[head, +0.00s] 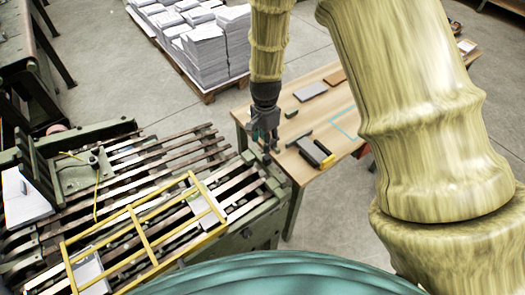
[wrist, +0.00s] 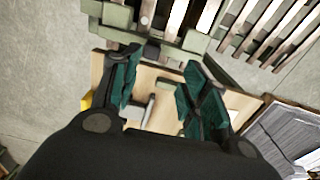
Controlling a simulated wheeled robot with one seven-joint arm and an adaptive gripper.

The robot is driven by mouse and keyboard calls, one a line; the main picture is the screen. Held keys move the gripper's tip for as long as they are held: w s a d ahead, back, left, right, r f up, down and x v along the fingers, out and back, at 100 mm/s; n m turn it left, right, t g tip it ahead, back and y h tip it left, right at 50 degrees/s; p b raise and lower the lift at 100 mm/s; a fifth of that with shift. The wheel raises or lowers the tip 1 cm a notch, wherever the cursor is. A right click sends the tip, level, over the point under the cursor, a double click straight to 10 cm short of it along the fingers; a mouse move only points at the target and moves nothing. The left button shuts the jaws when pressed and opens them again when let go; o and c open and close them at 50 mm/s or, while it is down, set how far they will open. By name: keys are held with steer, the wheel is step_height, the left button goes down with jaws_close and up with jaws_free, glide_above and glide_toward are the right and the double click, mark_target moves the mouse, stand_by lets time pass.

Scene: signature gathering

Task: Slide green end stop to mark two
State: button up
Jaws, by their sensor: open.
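My gripper (head: 266,146) hangs pointing down beside the right end of the slatted machine. Its teal-padded fingers are apart, with nothing held between them; they also show in the wrist view (wrist: 160,64). A green end piece (head: 251,158) sits at the slats' right end, close to the fingers. In the wrist view, green metalwork (wrist: 112,17) lies just beyond the fingertips. I cannot tell whether this is the end stop or fixed frame, nor whether the fingers touch it. No numbered mark is readable. The fingers partly hide this end of the machine.
A wooden table (head: 338,148) beside the machine holds a yellow-and-black tool (head: 317,153), a small green block (head: 291,113) and flat blocks. A yellow guard frame (head: 139,232) covers the front slats. Paper stacks (head: 205,52) stand on a pallet behind.

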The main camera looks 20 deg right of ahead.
mark_target(267, 157)
steer(key=s+f, duration=0.1)
steer(key=s, duration=0.1)
steer(key=shift+s+d+f+p, duration=0.35)
steer(key=f, duration=0.1)
steer(key=w+f, duration=0.1)
steer(key=f, duration=0.1)
steer(key=w+f+p, duration=0.1)
steer(key=f, duration=0.1)
steer(key=shift+a, duration=0.15)
steer(key=shift+s+f, duration=0.1)
steer(key=shift+f, duration=0.25)
steer(key=shift+s+f+p, duration=0.25)
steer(key=shift+s+p, duration=0.05)
steer(key=shift+s, duration=0.15)
steer(key=shift+w+f, duration=0.3)
steer(key=shift+f, duration=0.4)
steer(key=shift+s+r, duration=0.2)
steer(key=shift+c, duration=0.6)
jaws_close()
